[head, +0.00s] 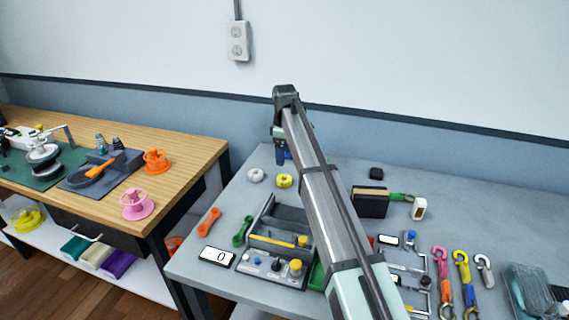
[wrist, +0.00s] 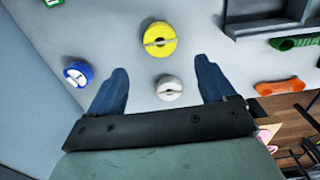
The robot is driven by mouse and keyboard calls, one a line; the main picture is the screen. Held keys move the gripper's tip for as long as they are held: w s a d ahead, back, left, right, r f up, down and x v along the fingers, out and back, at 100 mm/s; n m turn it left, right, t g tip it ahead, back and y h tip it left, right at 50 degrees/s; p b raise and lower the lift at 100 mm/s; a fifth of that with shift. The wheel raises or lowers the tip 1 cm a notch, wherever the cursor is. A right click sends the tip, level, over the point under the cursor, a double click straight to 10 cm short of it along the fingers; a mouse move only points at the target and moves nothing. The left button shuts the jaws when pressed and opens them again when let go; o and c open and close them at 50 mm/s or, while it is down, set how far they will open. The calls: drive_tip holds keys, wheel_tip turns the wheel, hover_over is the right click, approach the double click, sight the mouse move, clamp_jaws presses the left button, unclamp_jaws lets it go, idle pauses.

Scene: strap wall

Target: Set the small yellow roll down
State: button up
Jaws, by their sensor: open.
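The small yellow roll (head: 284,181) lies flat on the grey table near its back left corner, and it also shows at the top middle of the wrist view (wrist: 160,40). My gripper (head: 281,159) is open and empty above the back of the table. In the wrist view its two blue fingers (wrist: 161,70) are spread wide. The yellow roll appears beyond the fingertips, apart from them. A white roll (head: 255,175) lies beside the yellow one; in the wrist view it appears between the fingers (wrist: 169,88).
A blue roll (wrist: 77,73) lies near the table edge, left of the fingers in the wrist view. Clear table surrounds the rolls.

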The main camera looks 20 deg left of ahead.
drive_tip(key=shift+r, duration=1.1)
